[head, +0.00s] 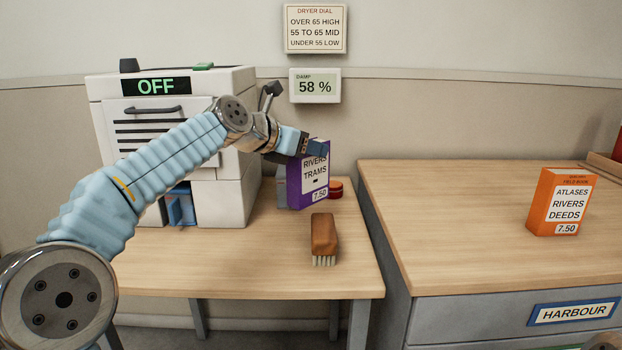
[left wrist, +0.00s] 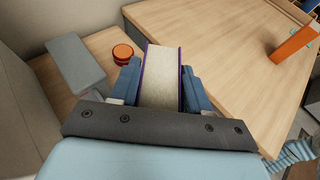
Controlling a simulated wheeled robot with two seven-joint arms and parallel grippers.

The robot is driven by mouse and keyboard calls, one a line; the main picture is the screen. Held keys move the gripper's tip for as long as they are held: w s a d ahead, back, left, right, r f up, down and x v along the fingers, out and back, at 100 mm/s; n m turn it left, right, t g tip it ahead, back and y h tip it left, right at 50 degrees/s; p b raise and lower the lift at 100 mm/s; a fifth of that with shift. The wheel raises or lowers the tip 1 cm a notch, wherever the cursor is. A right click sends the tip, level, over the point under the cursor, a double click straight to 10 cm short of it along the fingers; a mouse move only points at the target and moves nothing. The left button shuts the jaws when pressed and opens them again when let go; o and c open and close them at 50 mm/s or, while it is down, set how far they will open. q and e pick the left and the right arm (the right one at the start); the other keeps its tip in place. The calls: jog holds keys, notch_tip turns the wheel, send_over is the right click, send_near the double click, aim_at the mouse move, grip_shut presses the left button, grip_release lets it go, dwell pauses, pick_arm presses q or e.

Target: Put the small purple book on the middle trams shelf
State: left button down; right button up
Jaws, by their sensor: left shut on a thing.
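The purple book (head: 308,178) stands upright in the head view, its label reading RIVERS, TRAMS and 7.50. My left gripper (head: 312,148) is shut on its upper part. In the left wrist view the purple book (left wrist: 163,75) sits between the two blue fingers of my left gripper (left wrist: 160,88), its pale page edges facing the camera. I cannot tell whether its bottom touches the table. My right gripper is not in view. No trams shelf shows in these frames.
A white dryer (head: 225,175) marked OFF stands left on the table (head: 250,265). A brush (head: 324,238) lies in front of the book, a red tin (head: 336,188) behind it. An orange book (head: 562,203) stands on the right counter (head: 450,230), above a HARBOUR drawer (head: 573,312).

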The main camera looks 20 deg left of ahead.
aim_at(311, 174)
pick_arm(q)
jog(key=w+f, duration=0.1)
jog(key=f, duration=0.1)
jog(key=w+f, duration=0.2)
jog(key=shift+a, duration=0.2)
jog(key=shift+w+f+b, duration=0.2)
jog(key=shift+f+b, duration=0.25)
jog(key=shift+f, duration=0.5)
jog(key=shift+w+f+b, duration=0.15)
jog(key=shift+f+b, duration=0.3)
jog(key=shift+f, duration=0.55)
jog(key=c, duration=0.5)
grip_release()
